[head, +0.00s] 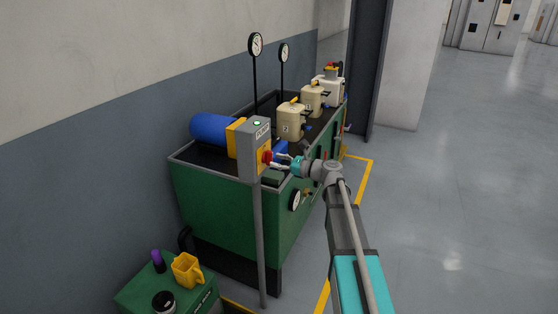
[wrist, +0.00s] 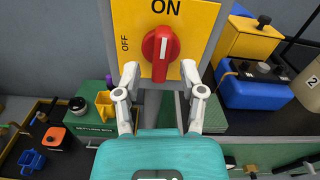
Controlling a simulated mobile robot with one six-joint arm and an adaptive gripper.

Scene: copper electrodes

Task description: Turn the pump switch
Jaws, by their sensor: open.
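The pump switch is a red rotary knob (wrist: 161,46) on a yellow plate (wrist: 200,22) marked ON at the top and OFF at the left. Its raised grip stands about upright, with a white line, towards ON. In the head view the red knob (head: 267,157) is on the side of a grey post-mounted box (head: 254,135) labelled PUMP, with a green light on top. My gripper (wrist: 160,78) is open and empty. Its fingers are spread below the knob, one to each side. In the head view my gripper (head: 283,158) is just right of the knob; contact cannot be told.
The grey post (head: 260,240) stands before a green tank (head: 215,215) carrying a blue motor (head: 212,128), cream units (head: 292,120) and gauges (head: 256,44). A green box (head: 140,292) at lower left holds a yellow jug (head: 187,268). Open floor (head: 450,200) lies to the right.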

